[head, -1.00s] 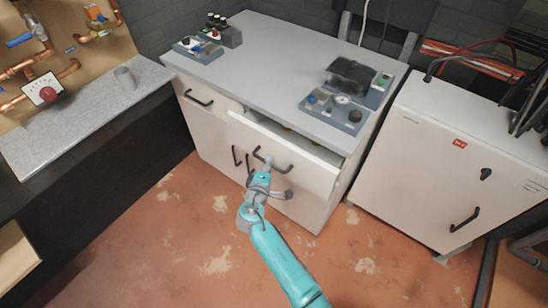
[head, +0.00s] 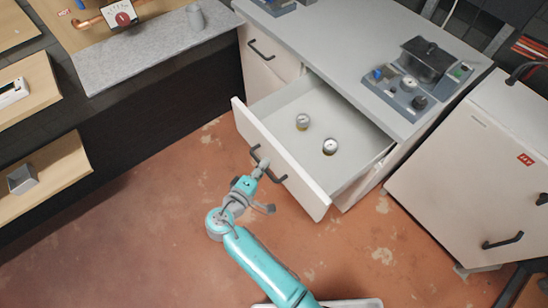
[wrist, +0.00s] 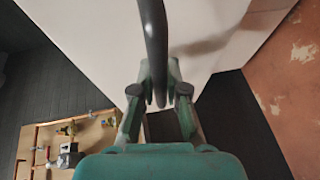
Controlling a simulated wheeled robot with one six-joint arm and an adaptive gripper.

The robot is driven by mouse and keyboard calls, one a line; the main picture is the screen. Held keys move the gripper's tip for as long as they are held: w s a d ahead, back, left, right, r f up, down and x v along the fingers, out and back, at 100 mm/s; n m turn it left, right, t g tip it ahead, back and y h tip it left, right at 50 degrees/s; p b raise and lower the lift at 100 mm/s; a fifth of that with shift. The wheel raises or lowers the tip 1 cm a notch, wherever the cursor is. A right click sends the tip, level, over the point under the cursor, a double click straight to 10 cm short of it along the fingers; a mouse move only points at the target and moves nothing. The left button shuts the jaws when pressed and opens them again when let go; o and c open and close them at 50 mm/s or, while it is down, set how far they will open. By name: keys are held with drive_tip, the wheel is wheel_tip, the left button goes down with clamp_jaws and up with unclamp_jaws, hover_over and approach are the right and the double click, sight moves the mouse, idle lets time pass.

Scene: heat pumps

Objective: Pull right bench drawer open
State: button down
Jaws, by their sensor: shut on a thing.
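The right bench drawer (head: 275,160) is white and stands well out from the grey-topped bench (head: 345,50). Two small round gauges lie inside it, one (head: 302,121) at the left and one (head: 330,146) nearer the middle. Its dark bar handle (head: 278,176) is on the outer front. My gripper (head: 262,165) is at the left part of this handle. In the wrist view the gripper (wrist: 158,98) is shut on the handle (wrist: 154,40), which runs between the fingers. The fingertips are partly hidden in the head view.
A closed left drawer with a dark handle (head: 261,50) is beside the open one. A white cabinet (head: 475,170) stands at the right. A dark counter with a grey mat (head: 150,50) is at the left. The reddish floor in front is clear.

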drive_tip(key=shift+s+a, duration=0.3)
drive_tip(key=shift+a, duration=0.15)
drive_tip(key=c, duration=1.2)
unclamp_jaws()
drive_tip(key=v, duration=1.2)
